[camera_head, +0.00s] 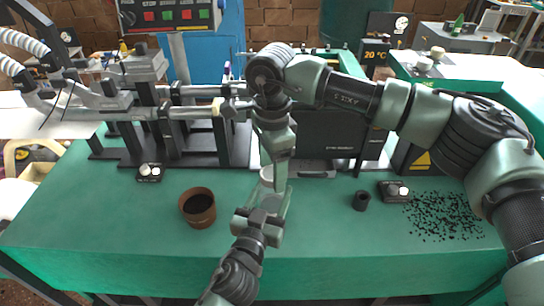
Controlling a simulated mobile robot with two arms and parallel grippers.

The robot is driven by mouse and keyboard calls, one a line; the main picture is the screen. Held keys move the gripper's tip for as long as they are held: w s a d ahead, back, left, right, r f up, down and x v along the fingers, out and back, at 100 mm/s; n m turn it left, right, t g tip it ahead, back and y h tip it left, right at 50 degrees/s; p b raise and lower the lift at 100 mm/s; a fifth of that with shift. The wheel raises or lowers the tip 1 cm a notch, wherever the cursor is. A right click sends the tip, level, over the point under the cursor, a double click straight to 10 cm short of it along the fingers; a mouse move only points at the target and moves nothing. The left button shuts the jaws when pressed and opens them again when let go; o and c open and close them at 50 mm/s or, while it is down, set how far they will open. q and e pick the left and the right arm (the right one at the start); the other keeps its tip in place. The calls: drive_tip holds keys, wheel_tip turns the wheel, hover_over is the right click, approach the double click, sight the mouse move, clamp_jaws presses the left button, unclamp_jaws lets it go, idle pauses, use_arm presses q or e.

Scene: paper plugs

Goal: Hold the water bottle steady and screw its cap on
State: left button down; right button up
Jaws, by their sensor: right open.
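A pale, see-through object that looks like the water bottle (269,199) stands near the middle of the green table, with a white round top (266,173). My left gripper (268,201) comes up from the bottom edge, its fingers on either side of the bottle's body. Whether they press on it is too small to tell. My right gripper (279,180) is open and points down at the bottle's top, partly covering it. I cannot tell whether the white top is the cap or the bottle's neck.
A brown pot (198,207) with dark contents stands left of the bottle. A small black cup (361,201), a small dark block (394,191) and scattered black granules (446,216) lie to the right. A grey machine (180,127) stands behind. The front of the table is mostly clear.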

drive_tip(key=shift+f, duration=0.25)
clamp_jaws()
drive_tip(key=m, duration=0.7)
drive_tip(key=shift+m, duration=0.4)
drive_tip(key=m, duration=0.6)
drive_tip(key=shift+m, duration=0.4)
drive_tip(key=shift+o, duration=0.6)
unclamp_jaws()
